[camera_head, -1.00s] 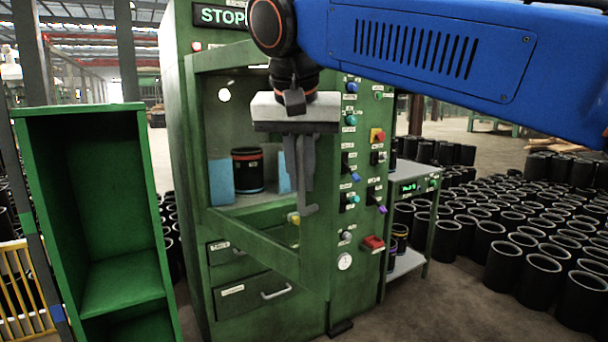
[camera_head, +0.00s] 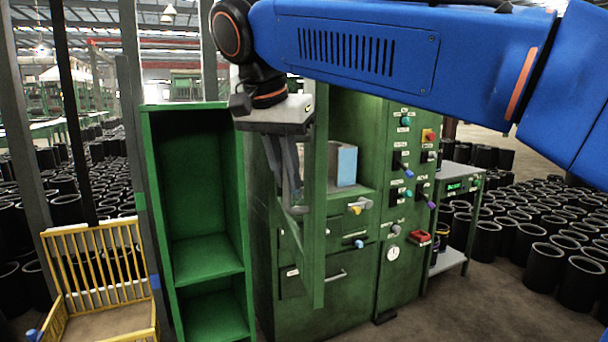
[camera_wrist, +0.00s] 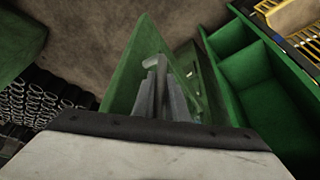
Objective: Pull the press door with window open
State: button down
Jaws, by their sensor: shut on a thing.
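The green press (camera_head: 400,270) stands in the middle of the head view. Its door with window (camera_head: 319,220) is swung well out from the front and shows nearly edge-on. In the wrist view the door's green frame (camera_wrist: 136,62) runs up from the gripper. My gripper (camera_head: 296,208) is at the door's outer side, its fingers shut on the door handle, which they largely hide. The fingers also show in the wrist view (camera_wrist: 157,88). Part of the press chamber is visible behind the door, with a light blue block (camera_head: 347,165) inside.
A tall green shelf (camera_head: 207,265) stands close to the left of the door. A yellow wire crate (camera_head: 97,262) is at the far left. Many black sleeves (camera_head: 545,265) stand on the floor at right, beyond a small side table (camera_head: 452,258).

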jog(key=shift+a, duration=0.3)
jog(key=c, duration=1.8)
grip_release()
jog(key=shift+o, duration=0.2)
jog(key=shift+r, duration=0.1)
